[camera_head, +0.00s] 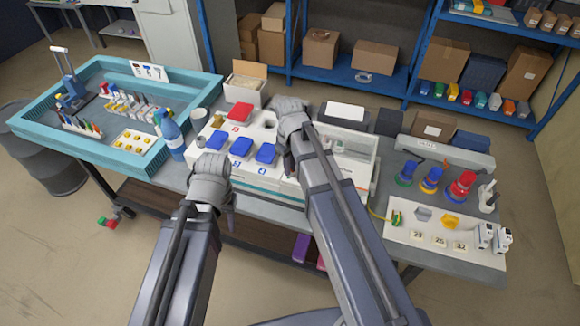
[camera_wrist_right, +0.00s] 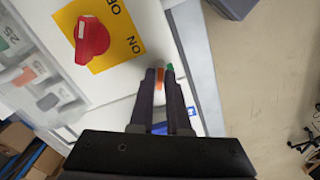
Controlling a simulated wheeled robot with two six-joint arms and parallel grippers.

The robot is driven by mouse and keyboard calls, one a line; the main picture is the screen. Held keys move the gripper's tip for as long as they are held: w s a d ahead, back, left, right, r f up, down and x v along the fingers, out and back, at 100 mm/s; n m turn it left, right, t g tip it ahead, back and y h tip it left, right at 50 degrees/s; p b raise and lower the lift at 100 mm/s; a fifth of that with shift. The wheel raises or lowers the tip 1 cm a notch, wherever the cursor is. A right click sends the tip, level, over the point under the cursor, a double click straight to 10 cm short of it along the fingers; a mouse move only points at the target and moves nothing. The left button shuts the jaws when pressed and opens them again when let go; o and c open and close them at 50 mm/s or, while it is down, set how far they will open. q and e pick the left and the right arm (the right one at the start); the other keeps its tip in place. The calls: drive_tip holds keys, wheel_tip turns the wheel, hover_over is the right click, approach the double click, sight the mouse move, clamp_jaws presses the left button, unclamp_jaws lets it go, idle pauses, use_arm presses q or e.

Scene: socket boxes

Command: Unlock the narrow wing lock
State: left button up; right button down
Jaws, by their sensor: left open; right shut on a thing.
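Orange and green marks (camera_wrist_right: 170,67) show at the tips. Beside them a red knob (camera_wrist_right: 92,40) sits on a yellow ON/OFF plate (camera_wrist_right: 125,58). My left gripper (camera_head: 211,172) is open in front of the box's left part; its fingers are hard to make out.
Blue blocks (camera_head: 241,146) and a red block (camera_head: 239,113) stand on the box's left part. A blue bottle (camera_head: 172,137) and a teal tray (camera_head: 83,155) are to the left. A white board (camera_head: 400,234) with parts lies to the right.

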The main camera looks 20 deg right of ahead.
drive_tip(key=m, duration=1.2)
drive_tip(key=shift+m, duration=0.3)
idle(0.4)
drive_tip(key=c, duration=0.9)
unclamp_jaws()
drive_tip(key=shift+r, duration=0.1)
wheel_tip(320, 180, up, 8)
drive_tip(key=p, duration=0.8)
